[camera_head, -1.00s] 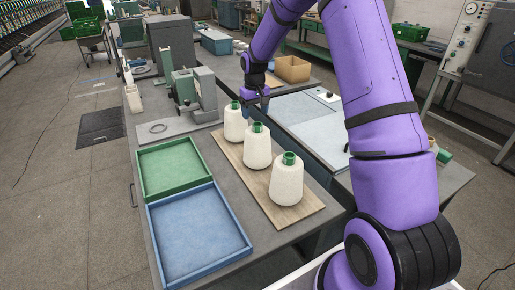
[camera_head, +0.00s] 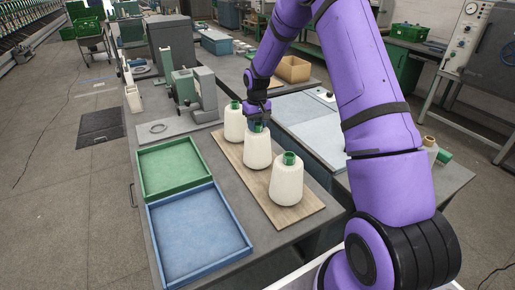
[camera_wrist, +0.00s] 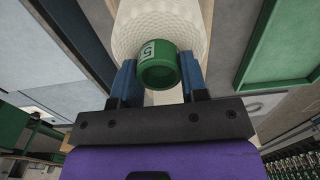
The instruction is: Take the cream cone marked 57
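Three cream cones with green tube tops stand upright in a row on a wooden board (camera_head: 228,150): a far cone (camera_head: 234,126), a middle cone (camera_head: 257,152) and a near cone (camera_head: 286,184). My gripper (camera_head: 258,118) is at the top of the middle cone. In the wrist view my gripper's (camera_wrist: 158,70) two blue fingers stand on either side of the green tube (camera_wrist: 160,67), very close to it. Whether they press on it I cannot tell. A white label on the tube shows a 5; the rest is out of sight. The cream cone body (camera_wrist: 160,30) shows beyond it.
A green tray (camera_head: 172,168) and a blue tray (camera_head: 198,232) lie empty left of the board. A grey machine (camera_head: 197,93) stands behind them. A cardboard box (camera_head: 293,69) is on the back table. My arm passes over the right side.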

